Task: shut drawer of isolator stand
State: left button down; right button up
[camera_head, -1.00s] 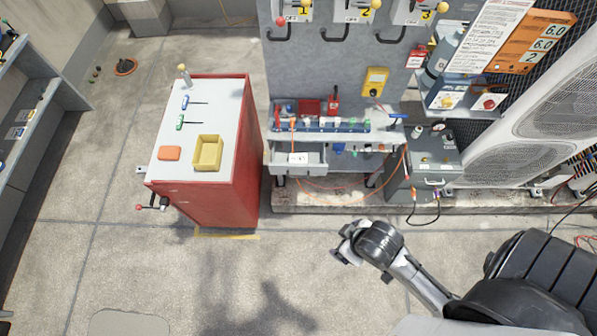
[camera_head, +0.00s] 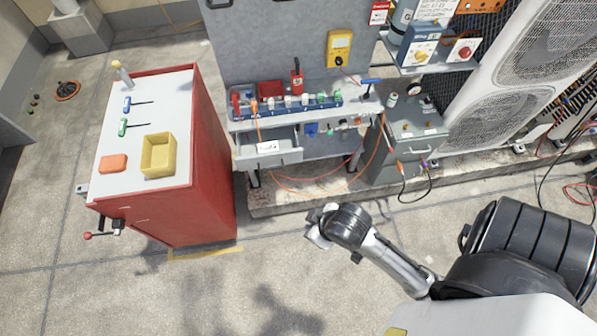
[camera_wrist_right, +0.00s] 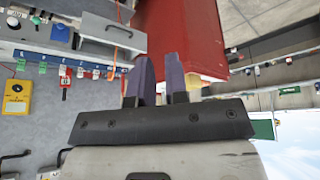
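The isolator stand (camera_head: 272,55) is a grey panel with a shelf at the back centre. Its light grey drawer (camera_head: 279,159) stands pulled out at the lower left of the shelf, with a white label on its front. The drawer also shows in the right wrist view (camera_wrist_right: 112,32), beyond the fingers and to the left. My right gripper (camera_head: 318,232) is in front of the stand, below and right of the drawer in the picture and apart from it. In the right wrist view its two fingers (camera_wrist_right: 160,70) are parted with nothing between them. My left gripper is not in view.
A red cabinet (camera_head: 210,165) stands left of the drawer, close beside it, with a yellow bin (camera_head: 158,155) on top. A grey box (camera_head: 405,150) with cables stands at the right. Orange cable hangs below the shelf. The concrete floor in front is clear.

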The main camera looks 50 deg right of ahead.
jog(key=shift+m+h, duration=0.6)
jog(key=shift+h, duration=0.3)
jog(key=s+b+x, duration=0.1)
jog(key=b+x, duration=0.3)
jog(key=x, duration=0.2)
jog(key=s+f+b+x, duration=0.1)
jog(key=b+x, duration=0.4)
jog(key=x, duration=0.1)
jog(key=s+d+b+x, duration=0.1)
jog(key=b+x, duration=0.3)
jog(key=x, duration=0.2)
jog(key=shift+s+f+b, duration=0.2)
jog(key=shift+f+b, duration=0.15)
jog(key=shift+f, duration=0.05)
grip_shut()
jog(key=n+t+h+b, duration=0.95)
jog(key=n+b, duration=0.25)
jog(key=n, duration=1.6)
send_near(298, 156)
jog(key=shift+g+h, duration=0.25)
jog(key=shift+g, duration=0.2)
jog(key=b+x, duration=0.1)
jog(key=x, duration=0.2)
jog(key=b+x, duration=0.1)
jog(key=x, duration=0.2)
jog(key=shift+w+a, duration=0.1)
jog(key=shift+w, duration=0.25)
jog(key=shift+w+d, duration=0.35)
jog(key=shift+w, duration=0.1)
